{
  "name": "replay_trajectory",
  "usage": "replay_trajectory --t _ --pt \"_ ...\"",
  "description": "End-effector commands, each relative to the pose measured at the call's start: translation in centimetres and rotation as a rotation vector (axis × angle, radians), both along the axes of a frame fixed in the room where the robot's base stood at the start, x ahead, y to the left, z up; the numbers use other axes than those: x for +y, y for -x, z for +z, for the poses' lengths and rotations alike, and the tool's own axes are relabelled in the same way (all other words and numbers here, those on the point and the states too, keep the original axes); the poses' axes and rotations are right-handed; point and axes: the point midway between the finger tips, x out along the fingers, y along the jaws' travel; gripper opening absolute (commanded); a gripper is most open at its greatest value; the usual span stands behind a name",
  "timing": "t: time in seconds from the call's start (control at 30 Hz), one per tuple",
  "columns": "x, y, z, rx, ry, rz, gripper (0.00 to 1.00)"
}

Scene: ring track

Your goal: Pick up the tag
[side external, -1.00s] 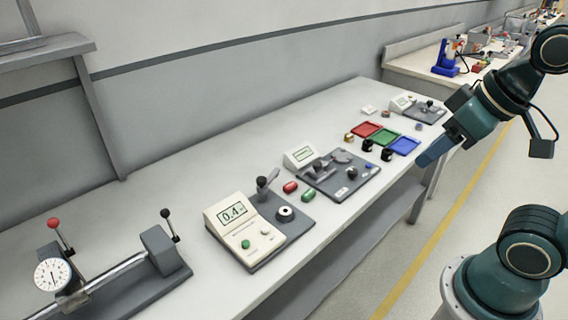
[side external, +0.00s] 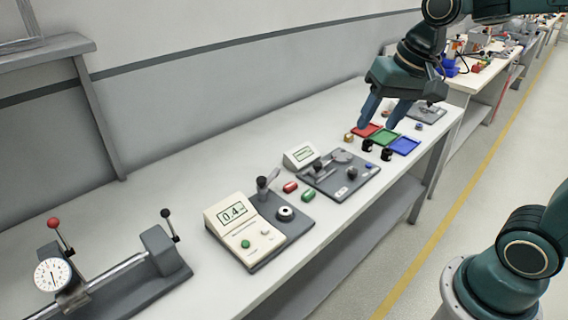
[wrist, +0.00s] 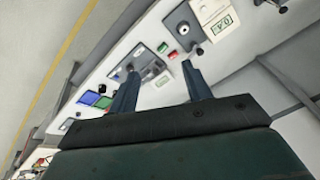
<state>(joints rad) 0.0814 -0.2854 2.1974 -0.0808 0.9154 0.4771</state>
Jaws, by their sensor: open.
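I cannot pick out the tag for certain in either view. A small white label-like patch (side external: 342,191) shows on the grey fixture plate (side external: 362,185), but I cannot tell whether it is the tag. My gripper (side external: 379,124) is open, pointing down over the far part of the bench, near the red tray (side external: 366,130) and green tray (side external: 384,137). The arm hides part of the bench behind the trays.
A blue tray (side external: 405,146) lies beside the green one. Two black pieces (side external: 386,154) and a brass piece (side external: 348,138) sit in front. The bench's back left (side external: 200,165) is clear.

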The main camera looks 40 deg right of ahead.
Motion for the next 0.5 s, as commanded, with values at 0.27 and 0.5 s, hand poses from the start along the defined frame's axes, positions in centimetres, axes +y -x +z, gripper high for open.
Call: replay_trajectory --t 0.27,0.5 --pt "-1.1 -5.5 -2.0 0.088 -0.078 -0.206 0.49" --pt "-2.3 -9.9 -4.6 0.161 -0.137 -0.389 0.49"
